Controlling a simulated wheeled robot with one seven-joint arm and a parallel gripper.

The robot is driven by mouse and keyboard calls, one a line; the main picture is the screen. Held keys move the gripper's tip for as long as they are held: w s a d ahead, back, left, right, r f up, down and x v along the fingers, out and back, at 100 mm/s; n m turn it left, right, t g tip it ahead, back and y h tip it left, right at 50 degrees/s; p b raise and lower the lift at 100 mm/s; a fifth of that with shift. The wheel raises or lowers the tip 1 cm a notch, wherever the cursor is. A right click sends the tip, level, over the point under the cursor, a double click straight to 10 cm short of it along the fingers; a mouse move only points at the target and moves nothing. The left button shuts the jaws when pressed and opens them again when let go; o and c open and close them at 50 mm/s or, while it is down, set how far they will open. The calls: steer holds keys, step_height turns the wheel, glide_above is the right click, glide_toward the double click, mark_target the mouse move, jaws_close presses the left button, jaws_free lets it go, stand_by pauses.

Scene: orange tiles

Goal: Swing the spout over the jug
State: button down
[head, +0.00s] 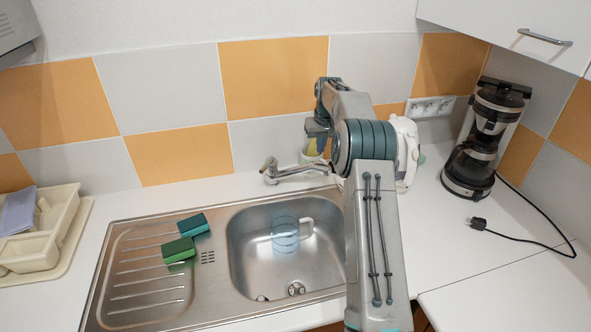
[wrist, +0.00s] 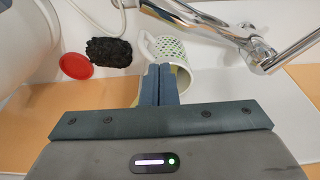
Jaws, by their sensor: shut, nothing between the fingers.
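The chrome tap (head: 270,171) stands behind the sink, and its spout (head: 302,170) points right along the sink's back edge. In the wrist view the spout (wrist: 190,17) runs across the top. The clear bluish jug (head: 285,232) stands in the basin, in front of the spout and not under its line; the wrist view does not show it. My gripper (head: 318,143) is behind the spout, over the back counter, and appears apart from it. In the wrist view its fingers (wrist: 159,84) are shut together and empty.
A patterned cup (wrist: 166,47) stands right by my fingers, with a black scrubber (wrist: 108,51) and red disc (wrist: 76,66) nearby. Sponges (head: 179,250) lie on the drainboard. A white kettle-like item (head: 405,150) and coffee maker (head: 480,145) are right of my arm.

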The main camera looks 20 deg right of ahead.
mark_target(310, 166)
steer(key=shift+f, duration=0.1)
step_height(310, 166, down, 4)
steer(key=shift+f+b, duration=0.1)
steer(key=shift+b, duration=1.05)
steer(key=shift+a, duration=0.15)
steer(key=shift+s+a+b, duration=0.85)
steer(key=shift+a+b, duration=0.25)
steer(key=shift+b, duration=0.15)
steer(key=shift+s+a+b, duration=0.85)
steer(key=shift+a+b, duration=0.25)
steer(key=shift+b, duration=0.1)
steer(key=shift+s+a+b, duration=2.65)
steer(key=shift+s+a, duration=0.55)
steer(key=shift+a, duration=1.1)
step_height(310, 166, up, 9)
steer(key=d+p, duration=0.1)
steer(key=p, duration=0.7)
steer(key=shift+d, duration=0.3)
